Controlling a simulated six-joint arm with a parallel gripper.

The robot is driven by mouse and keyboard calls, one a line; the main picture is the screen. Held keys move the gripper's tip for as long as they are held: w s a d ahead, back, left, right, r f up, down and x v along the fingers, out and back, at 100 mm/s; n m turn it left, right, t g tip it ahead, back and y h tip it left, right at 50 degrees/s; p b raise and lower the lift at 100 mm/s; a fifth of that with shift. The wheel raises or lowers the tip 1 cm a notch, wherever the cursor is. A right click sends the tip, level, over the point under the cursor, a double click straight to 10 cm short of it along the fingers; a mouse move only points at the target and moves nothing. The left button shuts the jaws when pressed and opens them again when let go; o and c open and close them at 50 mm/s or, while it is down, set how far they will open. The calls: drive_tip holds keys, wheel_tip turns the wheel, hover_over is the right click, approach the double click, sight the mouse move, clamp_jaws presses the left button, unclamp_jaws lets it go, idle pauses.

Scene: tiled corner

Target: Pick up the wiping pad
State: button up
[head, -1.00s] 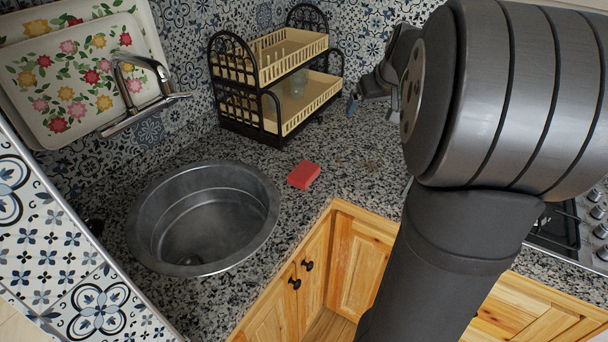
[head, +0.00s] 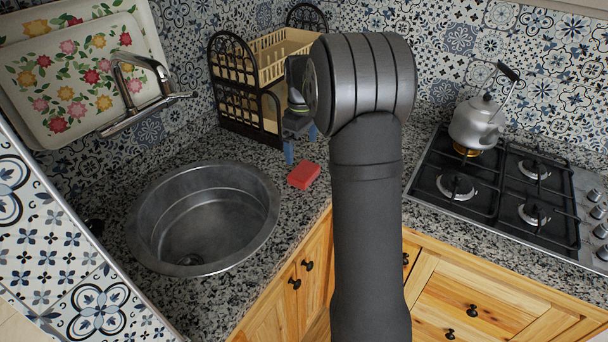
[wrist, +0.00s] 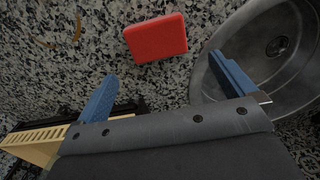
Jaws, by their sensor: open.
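The wiping pad is a red block (head: 304,175) lying flat on the speckled granite counter, just right of the sink. In the wrist view the red pad (wrist: 156,38) lies beyond the fingertips, between their two lines. My gripper (head: 299,149) hangs above the counter behind the pad, in front of the dish rack. Its blue fingers (wrist: 168,80) are wide apart with nothing between them. The gripper is apart from the pad, and part of its body is hidden by my arm.
The round steel sink (head: 203,222) is left of the pad, with a faucet (head: 139,85) above it. A two-tier dish rack (head: 246,82) stands close behind my gripper. A kettle (head: 480,122) sits on the gas hob (head: 505,190) at the right. Bare counter surrounds the pad.

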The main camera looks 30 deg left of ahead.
sight(304, 170)
wheel_tip(304, 170, down, 4)
drive_tip(key=shift+r, duration=0.2)
drive_tip(key=shift+w+d+f, duration=0.15)
drive_tip(key=shift+f, duration=1.2)
drive_tip(key=shift+w+d+f, duration=0.1)
drive_tip(key=shift+d+f, duration=0.05)
drive_tip(key=shift+f, duration=1.2)
drive_tip(key=shift+c, duration=0.2)
drive_tip(key=c, duration=0.8)
drive_tip(key=shift+c, duration=0.2)
drive_tip(key=shift+r, duration=0.15)
